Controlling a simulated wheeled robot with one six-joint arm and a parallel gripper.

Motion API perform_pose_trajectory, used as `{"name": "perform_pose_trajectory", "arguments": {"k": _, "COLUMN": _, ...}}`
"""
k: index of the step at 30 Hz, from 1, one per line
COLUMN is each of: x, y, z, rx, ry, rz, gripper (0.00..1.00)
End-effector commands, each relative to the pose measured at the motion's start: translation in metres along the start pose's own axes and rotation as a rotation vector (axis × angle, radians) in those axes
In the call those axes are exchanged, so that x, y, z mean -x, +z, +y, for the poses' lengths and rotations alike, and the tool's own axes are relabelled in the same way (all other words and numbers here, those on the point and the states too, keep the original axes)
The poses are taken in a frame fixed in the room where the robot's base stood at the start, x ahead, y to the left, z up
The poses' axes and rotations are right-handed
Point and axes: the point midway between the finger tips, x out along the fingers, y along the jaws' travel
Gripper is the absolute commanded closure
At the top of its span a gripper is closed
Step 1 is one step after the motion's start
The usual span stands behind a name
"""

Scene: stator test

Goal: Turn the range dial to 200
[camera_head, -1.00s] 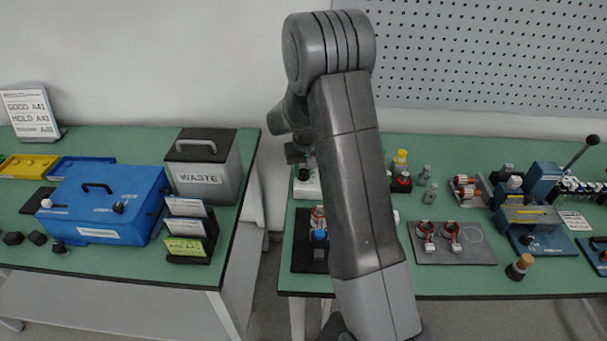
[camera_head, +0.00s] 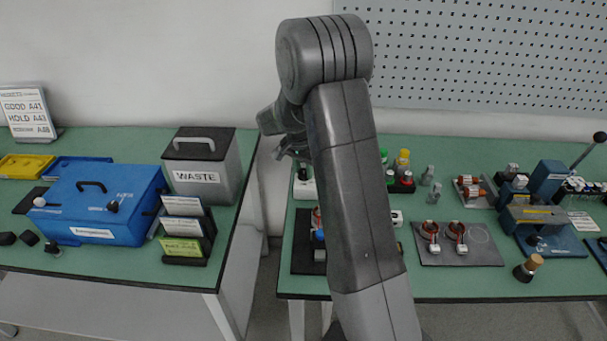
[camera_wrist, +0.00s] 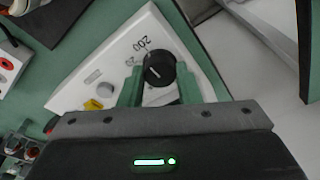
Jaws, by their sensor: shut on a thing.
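The black range dial (camera_wrist: 159,69) sits on the white face of a meter (camera_wrist: 92,70) in the wrist view. The printed marks 200 and 20 stand beside the dial, on its upper-left side. A small pale line shows on the dial, but I cannot tell for sure which mark it points at. My gripper (camera_wrist: 158,85) has its two green fingers at either side of the dial and is shut on it. In the head view the meter (camera_head: 304,189) shows only as a small white part at the left of my arm, and the fingertips are hidden.
The meter's face also has a grey knob (camera_wrist: 106,89) and a yellow button (camera_wrist: 93,105). A waste bin (camera_head: 203,180) and a blue box (camera_head: 95,215) stand on the left bench. A grey mat (camera_head: 430,255) with copper-wound parts lies right of my arm.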

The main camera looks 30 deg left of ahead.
Motion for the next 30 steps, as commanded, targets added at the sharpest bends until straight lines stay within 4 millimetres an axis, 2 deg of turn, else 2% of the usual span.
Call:
{"name": "perform_pose_trajectory", "arguments": {"k": 4, "x": 0.000, "y": -0.001, "z": 0.003, "rx": -0.001, "ry": 0.006, "rz": 0.000, "gripper": 0.84}}
{"name": "perform_pose_trajectory", "arguments": {"k": 5, "x": 0.000, "y": -0.001, "z": 0.003, "rx": -0.001, "ry": 0.006, "rz": 0.000, "gripper": 0.66}}
{"name": "perform_pose_trajectory", "arguments": {"k": 7, "x": 0.000, "y": -0.001, "z": 0.003, "rx": 0.000, "ry": 0.005, "rz": 0.000, "gripper": 0.52}}
{"name": "perform_pose_trajectory", "arguments": {"k": 17, "x": 0.003, "y": -0.001, "z": 0.001, "rx": 0.002, "ry": 0.002, "rz": 0.000, "gripper": 0.51}}
{"name": "perform_pose_trajectory", "arguments": {"k": 30, "x": 0.059, "y": -0.009, "z": 0.001, "rx": 0.003, "ry": 0.001, "rz": 0.000, "gripper": 0.51}}
